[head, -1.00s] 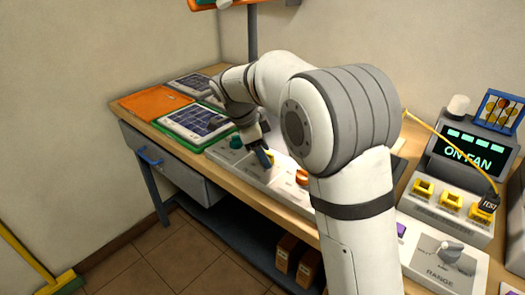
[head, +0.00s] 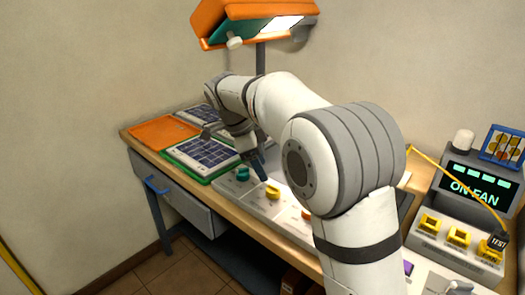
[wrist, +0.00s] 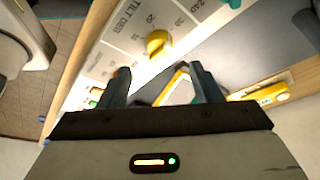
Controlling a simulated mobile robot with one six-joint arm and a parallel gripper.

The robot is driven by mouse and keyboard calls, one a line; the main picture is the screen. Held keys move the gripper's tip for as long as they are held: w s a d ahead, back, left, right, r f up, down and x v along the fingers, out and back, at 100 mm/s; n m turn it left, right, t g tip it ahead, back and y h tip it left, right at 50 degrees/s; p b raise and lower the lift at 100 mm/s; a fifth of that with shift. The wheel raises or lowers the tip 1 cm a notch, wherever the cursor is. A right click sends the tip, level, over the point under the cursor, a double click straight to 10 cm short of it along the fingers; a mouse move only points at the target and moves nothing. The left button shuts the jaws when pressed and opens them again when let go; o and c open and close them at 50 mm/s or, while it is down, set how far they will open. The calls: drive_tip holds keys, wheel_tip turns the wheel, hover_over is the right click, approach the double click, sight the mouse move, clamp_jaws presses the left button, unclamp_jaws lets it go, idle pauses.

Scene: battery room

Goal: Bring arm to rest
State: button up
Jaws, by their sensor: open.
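My gripper (head: 257,168) is above the knob panel on the bench, just behind the yellow knob (head: 272,192) in the head view. In the wrist view my gripper (wrist: 160,80) has its two dark fingers apart with nothing held between them. The yellow knob (wrist: 158,42) shows beyond the fingertips, on a pale panel marked "TILT DEG" with numbers around it. The gripper and knob look apart. My arm hides part of the panel and bench in the head view.
A teal knob (head: 242,174) is beside the yellow one. An orange lamp (head: 255,12) overhangs the back. A tester reading "ON FAN" (head: 475,188) stands right.

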drive_tip(key=s+d+r+n+y+p, duration=0.1)
drive_tip(key=s+d+r+n+p, duration=0.3)
drive_tip(key=d, duration=0.3)
drive_tip(key=s+d+n+y+p, duration=0.1)
drive_tip(key=s+d+n+p, duration=0.1)
drive_tip(key=s+d+n, duration=0.2)
drive_tip(key=s+d+f+n+t+y+p, duration=0.1)
drive_tip(key=s+d+n, duration=0.3)
drive_tip(key=s, duration=0.6)
drive_tip(key=s+d+n+t+y+p, duration=0.1)
drive_tip(key=s+d+n+p, duration=0.2)
drive_tip(key=s, duration=0.5)
drive_tip(key=shift+d+f+n, duration=0.15)
drive_tip(key=shift+d+n, duration=0.65)
